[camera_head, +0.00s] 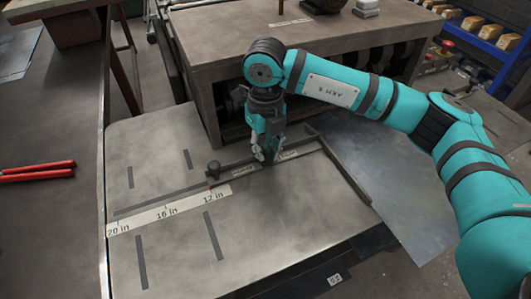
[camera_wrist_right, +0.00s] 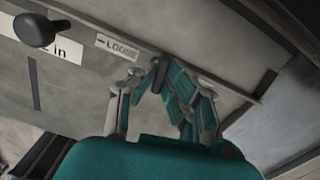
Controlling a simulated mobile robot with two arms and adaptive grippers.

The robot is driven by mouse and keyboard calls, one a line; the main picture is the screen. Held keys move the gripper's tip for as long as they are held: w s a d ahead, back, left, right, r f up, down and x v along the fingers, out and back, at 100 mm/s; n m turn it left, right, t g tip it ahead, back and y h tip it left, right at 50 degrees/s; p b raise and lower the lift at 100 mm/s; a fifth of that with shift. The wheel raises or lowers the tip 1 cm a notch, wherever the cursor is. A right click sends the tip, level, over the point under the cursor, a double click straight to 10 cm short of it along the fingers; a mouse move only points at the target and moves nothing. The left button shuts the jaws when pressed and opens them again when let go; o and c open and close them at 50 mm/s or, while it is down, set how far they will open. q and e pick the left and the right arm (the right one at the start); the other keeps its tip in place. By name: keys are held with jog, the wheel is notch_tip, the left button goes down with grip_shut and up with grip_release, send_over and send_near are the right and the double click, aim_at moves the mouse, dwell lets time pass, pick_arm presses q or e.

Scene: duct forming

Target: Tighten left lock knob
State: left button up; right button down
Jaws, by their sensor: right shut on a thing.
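My right gripper (camera_head: 267,158) reaches down onto the fence bar on the steel table. In the right wrist view, its fingers (camera_wrist_right: 160,85) are closed around a small dark lock knob (camera_wrist_right: 157,75), mostly hidden by the fingers. A label (camera_wrist_right: 117,46) that seems to read "LOOSE" lies beside the knob, and labels sit on both sides of the gripper in the head view. Another black knob (camera_head: 213,169) stands free at the bar's left end; it also shows large in the wrist view (camera_wrist_right: 40,30). My left gripper is not in view.
A scale strip (camera_head: 165,212) marked 20, 16 and 12 in runs along the steel table (camera_head: 190,262). A raised rail (camera_head: 345,175) edges its right side, with a sheet of metal (camera_head: 405,190) beyond. A heavy bench (camera_head: 225,50) stands behind. Red-handled tool (camera_head: 38,171) lies at left.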

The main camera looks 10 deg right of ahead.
jog(key=shift+w+r+m+b, duration=0.1)
jog(key=shift+m+b, duration=0.25)
jog(key=shift+m, duration=0.45)
jog(key=c, duration=1.4)
grip_release()
